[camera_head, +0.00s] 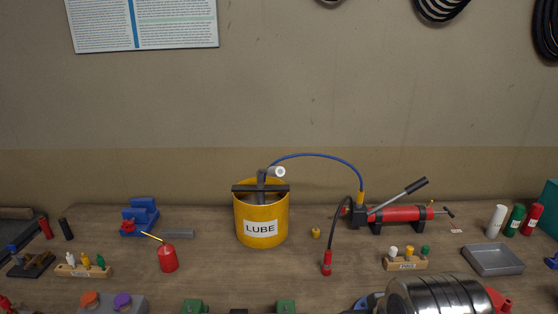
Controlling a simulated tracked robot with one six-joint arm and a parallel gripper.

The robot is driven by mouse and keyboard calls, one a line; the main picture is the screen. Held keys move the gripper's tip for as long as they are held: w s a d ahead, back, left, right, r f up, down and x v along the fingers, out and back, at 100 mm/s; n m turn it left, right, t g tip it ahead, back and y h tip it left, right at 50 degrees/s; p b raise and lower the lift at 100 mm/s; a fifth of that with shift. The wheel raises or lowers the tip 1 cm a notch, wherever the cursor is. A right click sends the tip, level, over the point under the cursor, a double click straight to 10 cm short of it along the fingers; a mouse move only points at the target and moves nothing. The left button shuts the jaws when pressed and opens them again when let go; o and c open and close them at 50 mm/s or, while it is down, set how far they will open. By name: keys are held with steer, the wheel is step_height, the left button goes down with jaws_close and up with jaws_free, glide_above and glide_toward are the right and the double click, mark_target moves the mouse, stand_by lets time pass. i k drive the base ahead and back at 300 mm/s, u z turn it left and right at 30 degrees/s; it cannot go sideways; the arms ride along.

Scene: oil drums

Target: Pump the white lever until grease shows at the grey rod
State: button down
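A yellow bucket labelled LUBE (261,228) stands upright mid-bench, with a dark crossbar and grey pump head on top. A white round end (280,171) sticks out at the head; it looks like the white lever seen nearly end-on. A blue hose (318,156) arches from the head to a red grease gun (402,214) lying in black supports. A grey rod (396,201) with a black grip slants up from the gun; I cannot tell if it is the rod named. No grease is discernible at this size. My gripper is not recognisable in view.
A shiny ribbed metal cylinder (437,296) fills the lower right front. A red oil can (168,259), blue vise (139,216), grey tray (493,260) and block with coloured pegs (405,264) stand around. Bench is clear between oil can and bucket.

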mark_target(279, 171)
steer(key=u, duration=1.25)
steer(key=k, duration=0.65)
steer(key=z, duration=0.65)
steer(key=i, duration=1)
steer(key=z, duration=0.05)
